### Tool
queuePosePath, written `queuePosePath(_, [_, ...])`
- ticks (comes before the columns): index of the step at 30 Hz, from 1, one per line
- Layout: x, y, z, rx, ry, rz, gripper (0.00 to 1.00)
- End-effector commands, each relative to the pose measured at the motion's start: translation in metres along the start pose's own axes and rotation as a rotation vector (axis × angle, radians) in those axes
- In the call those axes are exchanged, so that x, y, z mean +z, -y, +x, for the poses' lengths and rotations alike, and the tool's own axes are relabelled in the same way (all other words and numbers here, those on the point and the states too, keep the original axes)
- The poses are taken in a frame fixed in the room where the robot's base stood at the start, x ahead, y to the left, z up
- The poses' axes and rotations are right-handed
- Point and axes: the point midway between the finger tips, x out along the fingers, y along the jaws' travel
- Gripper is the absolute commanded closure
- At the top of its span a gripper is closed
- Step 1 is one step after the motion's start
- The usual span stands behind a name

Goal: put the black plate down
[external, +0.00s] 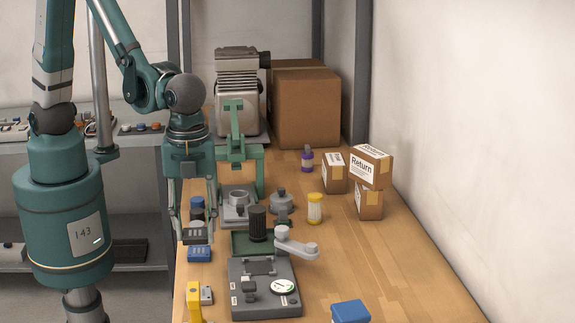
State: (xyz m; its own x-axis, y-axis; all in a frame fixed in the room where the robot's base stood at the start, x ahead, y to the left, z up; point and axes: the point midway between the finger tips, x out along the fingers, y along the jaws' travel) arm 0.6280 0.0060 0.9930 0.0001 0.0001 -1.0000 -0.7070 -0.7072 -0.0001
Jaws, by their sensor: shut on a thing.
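My gripper (195,233) points down over the left edge of the wooden bench. Its two fingers are shut on a small black plate (196,237) with a few pale marks along it. The plate looks roughly level. It appears just behind and above a small blue block (199,254); I cannot tell whether it touches anything beneath it.
A grey device with a dial (265,288) stands in front, a green press frame (238,150) behind. A dark bottle with a blue band (197,206) is close behind the plate. Small cartons (368,167) stand at right. The front right of the bench (400,270) is clear.

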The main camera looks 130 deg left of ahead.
Motion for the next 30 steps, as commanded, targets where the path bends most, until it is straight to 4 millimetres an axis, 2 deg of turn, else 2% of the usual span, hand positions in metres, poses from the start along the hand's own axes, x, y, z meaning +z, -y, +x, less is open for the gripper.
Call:
queuePosePath(5, [-0.005,0.007,-0.001,0.000,0.000,0.000,0.80])
queuePosePath(11, [-0.020,0.030,-0.003,0.000,0.000,-0.001,0.80])
queuePosePath(17, [-0.044,0.069,-0.006,0.000,0.000,-0.001,0.80])
queuePosePath(30, [-0.096,0.167,-0.009,0.000,0.000,-0.001,0.80])
